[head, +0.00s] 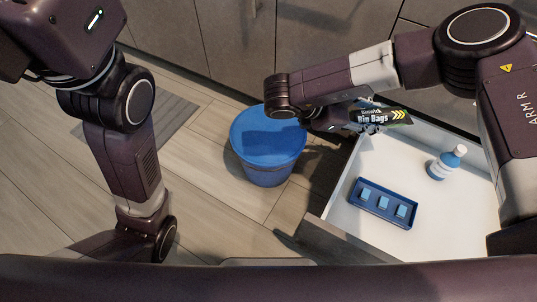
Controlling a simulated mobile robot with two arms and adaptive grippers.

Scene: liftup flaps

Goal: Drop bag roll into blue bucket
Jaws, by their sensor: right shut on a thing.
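The bag roll (376,116) is a dark roll with a "Bin Bags" label and yellow-green marks. My right gripper (360,122) is shut on it and holds it above the far left part of the open drawer. The gripper's fingers are mostly hidden by the roll and my wrist. The blue bucket (268,162) stands upright on the floor, to the left of the roll, with my right wrist over its right edge. My left arm comes in from the left and its gripper is out of view.
Cabinet fronts (235,45) stand behind the bucket. A grey mat (150,120) lies on the wood floor at left. The floor left of the bucket is clear.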

